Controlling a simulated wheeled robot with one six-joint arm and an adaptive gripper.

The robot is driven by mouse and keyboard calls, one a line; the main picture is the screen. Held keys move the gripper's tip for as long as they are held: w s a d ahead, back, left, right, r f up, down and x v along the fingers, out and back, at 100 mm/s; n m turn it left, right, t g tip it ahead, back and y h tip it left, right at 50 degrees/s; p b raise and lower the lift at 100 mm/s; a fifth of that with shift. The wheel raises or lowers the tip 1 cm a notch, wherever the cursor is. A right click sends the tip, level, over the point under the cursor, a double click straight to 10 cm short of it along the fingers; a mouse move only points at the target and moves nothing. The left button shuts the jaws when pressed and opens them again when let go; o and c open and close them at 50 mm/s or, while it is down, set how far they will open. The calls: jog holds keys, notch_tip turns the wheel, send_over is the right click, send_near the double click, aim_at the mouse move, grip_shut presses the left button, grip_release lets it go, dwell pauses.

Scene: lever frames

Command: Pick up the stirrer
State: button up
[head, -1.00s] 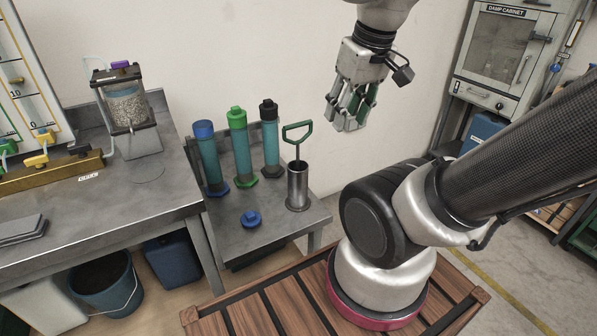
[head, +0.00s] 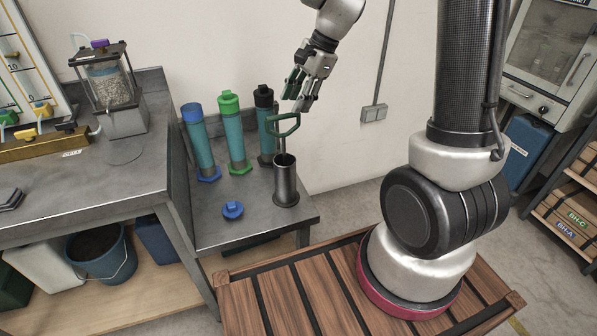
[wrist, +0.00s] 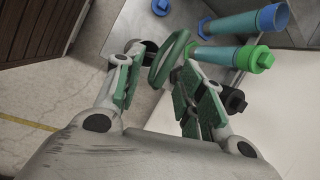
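The stirrer (head: 283,119) has a green loop handle on a thin rod and stands upright in a grey metal cylinder (head: 286,184) on the small steel table. My gripper (head: 296,98) is in the air just above the handle in the head view. In the wrist view my gripper (wrist: 158,82) is open, with green pads on its fingers. The stirrer's green handle (wrist: 168,60) shows between and ahead of the fingertips. I see no grip on it. The cylinder is mostly hidden in the wrist view.
A loose blue cap (head: 232,210) lies in front. The wall is behind, and a higher bench (head: 120,180) is at left.

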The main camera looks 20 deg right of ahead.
aim_at(282, 117)
jog(key=w+a+f+m, duration=0.1)
jog(key=f, duration=0.1)
jog(key=a+f+m, duration=0.1)
jog(key=f, duration=0.1)
jog(key=w+a+f, duration=0.1)
jog(key=f, duration=0.1)
jog(key=shift+w+a+f+m, duration=0.25)
jog(key=shift+w+m, duration=0.05)
jog(key=shift+m, duration=0.1)
grip_shut()
